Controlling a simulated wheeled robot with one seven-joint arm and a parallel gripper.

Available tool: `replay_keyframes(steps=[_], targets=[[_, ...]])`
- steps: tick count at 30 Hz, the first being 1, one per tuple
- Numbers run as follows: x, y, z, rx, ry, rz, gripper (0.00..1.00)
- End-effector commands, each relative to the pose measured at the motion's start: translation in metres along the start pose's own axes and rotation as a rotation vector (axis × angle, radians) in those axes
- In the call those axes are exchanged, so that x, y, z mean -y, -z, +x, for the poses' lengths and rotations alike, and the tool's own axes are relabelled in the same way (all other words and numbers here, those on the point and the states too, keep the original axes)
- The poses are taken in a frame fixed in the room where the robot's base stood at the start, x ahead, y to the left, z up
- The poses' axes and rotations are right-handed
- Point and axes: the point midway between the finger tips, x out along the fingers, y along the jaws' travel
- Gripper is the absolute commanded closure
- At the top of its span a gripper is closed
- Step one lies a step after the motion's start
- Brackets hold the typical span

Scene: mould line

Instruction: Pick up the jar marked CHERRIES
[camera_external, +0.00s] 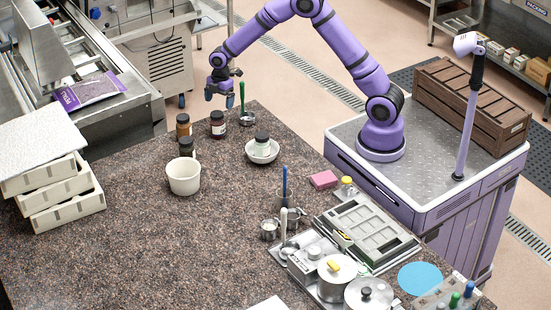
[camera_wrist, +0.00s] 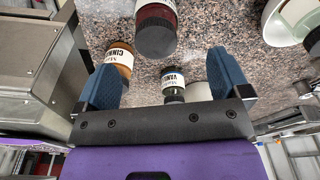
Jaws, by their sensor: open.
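My gripper (camera_external: 219,99) is open and empty, held above the far end of the speckled counter. In the wrist view its two blue fingers (camera_wrist: 163,62) are spread wide. A dark red jar with a black lid (camera_external: 217,125) stands upright just below it. In the wrist view this jar (camera_wrist: 156,27) is ahead of the fingertips, and its label is mostly cut off, so I cannot read CHERRIES on it. An orange-brown jar (camera_external: 183,125) stands to its left; its label begins CINN in the wrist view (camera_wrist: 118,60). A dark jar (camera_external: 187,147) has a label beginning VAN (camera_wrist: 174,82).
A white bowl (camera_external: 274,154) holding a jar stands to the right. A white tub (camera_external: 184,178) stands nearer the camera. A green-handled tool in a metal cup (camera_external: 246,117) is close on the right of the red jar. The counter's middle is clear.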

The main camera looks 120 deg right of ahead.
Motion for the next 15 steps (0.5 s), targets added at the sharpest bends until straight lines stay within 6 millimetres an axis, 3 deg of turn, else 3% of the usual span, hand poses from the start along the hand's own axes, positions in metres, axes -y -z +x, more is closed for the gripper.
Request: replay_keyframes(steps=[6,15], targets=[[0.000,0.000,0.034,0.001,0.003,0.001,0.05],[-0.002,0.002,0.055,0.001,0.002,0.001,0.05]])
